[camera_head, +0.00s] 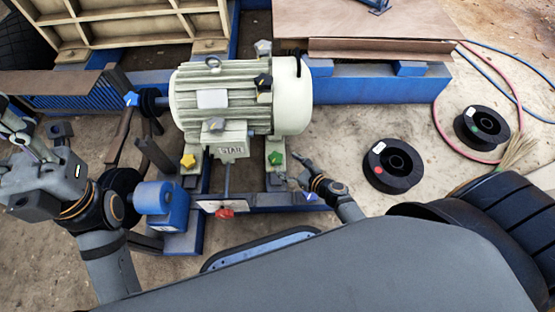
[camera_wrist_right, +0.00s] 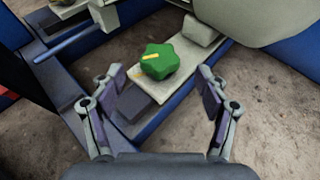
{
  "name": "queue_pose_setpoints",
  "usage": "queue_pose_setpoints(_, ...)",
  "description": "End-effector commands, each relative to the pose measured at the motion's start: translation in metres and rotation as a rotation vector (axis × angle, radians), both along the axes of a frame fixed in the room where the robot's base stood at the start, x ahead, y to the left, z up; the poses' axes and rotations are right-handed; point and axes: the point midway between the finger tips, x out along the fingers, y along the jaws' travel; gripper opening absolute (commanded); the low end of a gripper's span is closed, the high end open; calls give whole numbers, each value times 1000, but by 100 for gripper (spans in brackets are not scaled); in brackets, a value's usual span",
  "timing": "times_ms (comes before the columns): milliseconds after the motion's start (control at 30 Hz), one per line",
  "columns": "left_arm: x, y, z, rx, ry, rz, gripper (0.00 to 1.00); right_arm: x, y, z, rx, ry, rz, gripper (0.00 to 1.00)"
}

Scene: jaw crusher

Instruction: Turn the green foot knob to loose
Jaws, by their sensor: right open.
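The green foot knob (camera_head: 276,158) sits on a pale foot plate at the lower right of the cream motor (camera_head: 215,105). In the right wrist view the green star-shaped knob (camera_wrist_right: 160,62) has a yellow mark on its top. My right gripper (camera_head: 296,176) is just below and right of the knob in the head view. In the wrist view its fingers (camera_wrist_right: 163,108) are spread wide, with the knob beyond the tips and between them, apart from both. My left gripper (camera_head: 35,165) is at the far left, away from the knob; its jaws are hard to make out.
A yellow knob (camera_head: 188,161) sits on the other foot, with a red knob (camera_head: 225,213) below on the blue frame. Grey, black and blue knobs are around the motor. Two black reels (camera_head: 392,166) and hoses lie on the sandy ground at right.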

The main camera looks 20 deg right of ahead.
Motion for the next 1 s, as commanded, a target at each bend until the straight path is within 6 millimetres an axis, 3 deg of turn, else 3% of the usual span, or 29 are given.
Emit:
queue_pose_setpoints(100,1,0,-12,0,0,5,40,22,11,-13,1,-2,0,75)
queue_pose_setpoints(300,1,-1,-20,3,1,12,40,45,22,-23,-2,0,1,75)
queue_pose_setpoints(667,1,-1,-20,4,2,14,40,49,24,-24,-3,1,1,73)
queue_pose_setpoints(1000,1,-1,-20,2,2,14,40,49,24,-24,-3,1,1,27)
